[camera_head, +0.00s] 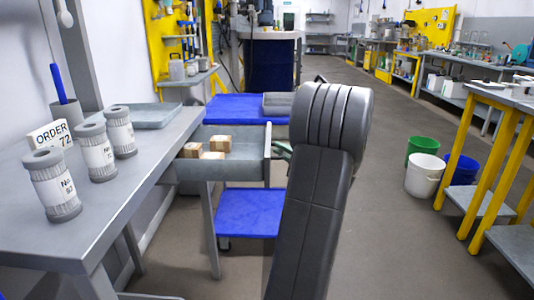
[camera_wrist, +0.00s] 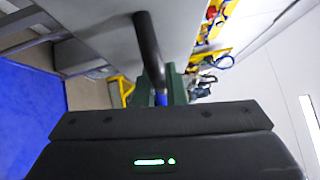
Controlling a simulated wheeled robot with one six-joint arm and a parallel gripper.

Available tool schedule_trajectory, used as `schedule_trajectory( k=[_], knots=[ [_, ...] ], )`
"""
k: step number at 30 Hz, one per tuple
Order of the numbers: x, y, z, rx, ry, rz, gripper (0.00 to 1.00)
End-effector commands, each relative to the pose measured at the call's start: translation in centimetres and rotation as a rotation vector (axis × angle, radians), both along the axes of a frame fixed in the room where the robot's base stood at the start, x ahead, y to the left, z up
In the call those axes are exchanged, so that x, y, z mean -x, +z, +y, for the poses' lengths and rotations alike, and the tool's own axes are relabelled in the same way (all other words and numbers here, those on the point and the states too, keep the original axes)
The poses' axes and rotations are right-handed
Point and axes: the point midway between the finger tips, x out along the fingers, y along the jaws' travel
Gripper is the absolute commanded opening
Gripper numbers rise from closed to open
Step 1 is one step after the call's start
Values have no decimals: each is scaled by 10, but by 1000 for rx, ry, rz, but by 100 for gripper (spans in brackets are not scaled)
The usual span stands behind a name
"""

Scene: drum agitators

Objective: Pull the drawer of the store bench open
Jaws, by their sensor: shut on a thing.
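The store bench (camera_head: 125,195) is a long grey bench along the left wall. Its grey drawer (camera_head: 232,176) stands out from the bench's right side, open, with several small wood-coloured blocks (camera_head: 212,145) inside. My gripper, partly hidden behind my arm, shows as a bit of green (camera_head: 281,150) at the drawer's front. In the wrist view, the green fingers of my gripper (camera_wrist: 163,85) are shut on a dark bar handle (camera_wrist: 149,42) on the drawer's grey front (camera_wrist: 105,25). The exact contact is partly hidden by the gripper body.
Labelled grey-capped canisters (camera_head: 99,155), an order sign (camera_head: 50,136) and a grey tray (camera_head: 150,115) are on the bench. A blue-topped cart (camera_head: 250,212) stands beyond the drawer. Buckets (camera_head: 424,172) and a yellow-legged table (camera_head: 490,160) are at right; the floor between is clear.

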Motion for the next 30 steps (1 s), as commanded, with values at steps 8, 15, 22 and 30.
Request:
schedule_trajectory(
  k=[8, 15, 22, 30],
  knots=[
    [1, -2, -11, 1, 2, 2, 0],
    [1, -2, -11, 1, 3, 3, 0],
    [1, -1, -11, 1, 1, 2, 20],
    [5, -1, -17, 1, -1, 1, 20]
  ],
)
